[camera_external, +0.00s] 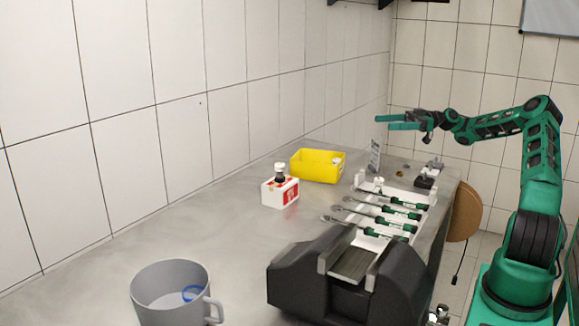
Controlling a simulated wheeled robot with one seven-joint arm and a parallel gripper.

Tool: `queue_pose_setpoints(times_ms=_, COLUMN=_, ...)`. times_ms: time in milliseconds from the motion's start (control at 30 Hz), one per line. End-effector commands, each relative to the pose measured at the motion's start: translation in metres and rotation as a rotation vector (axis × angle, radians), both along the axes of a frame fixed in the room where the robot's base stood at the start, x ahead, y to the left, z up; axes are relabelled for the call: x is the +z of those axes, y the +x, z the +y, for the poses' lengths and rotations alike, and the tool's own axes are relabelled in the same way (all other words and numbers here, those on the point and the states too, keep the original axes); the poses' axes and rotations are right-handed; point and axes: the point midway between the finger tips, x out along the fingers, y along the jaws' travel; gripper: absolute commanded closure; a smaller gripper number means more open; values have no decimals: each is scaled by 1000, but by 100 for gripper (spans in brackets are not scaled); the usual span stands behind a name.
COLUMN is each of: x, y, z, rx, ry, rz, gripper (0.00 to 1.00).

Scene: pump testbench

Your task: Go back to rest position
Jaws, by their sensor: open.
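My gripper (392,122) is at the end of my green arm, raised above the far right part of the grey bench (235,240). Its green fingers point left and are open, with nothing seen between them. The gripper is apart from everything on the bench. The arm comes in from the right, bends at a high elbow and reaches left over the bench's right edge.
On the bench are a yellow bin (316,168), a white and red box (280,192), several green-handled tools (390,226), a black vise (345,278) and a grey mug (168,298). A small upright plate (375,156) stands below my gripper. The bench's left middle is clear.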

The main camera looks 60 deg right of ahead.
Motion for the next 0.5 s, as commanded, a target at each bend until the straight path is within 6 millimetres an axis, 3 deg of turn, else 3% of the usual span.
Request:
queue_pose_setpoints(times_ms=167, x=29, y=3, z=11, rx=6, ry=-16, rz=18, gripper=27)
queue_pose_setpoints(times_ms=300, x=59, y=18, z=49, rx=31, ry=-50, rz=123, gripper=27)
queue_pose_setpoints(times_ms=367, x=52, y=29, z=74, rx=50, ry=-73, rz=221, gripper=27)
queue_pose_setpoints(times_ms=500, x=9, y=45, z=131, rx=68, ry=-148, rz=494, gripper=27)
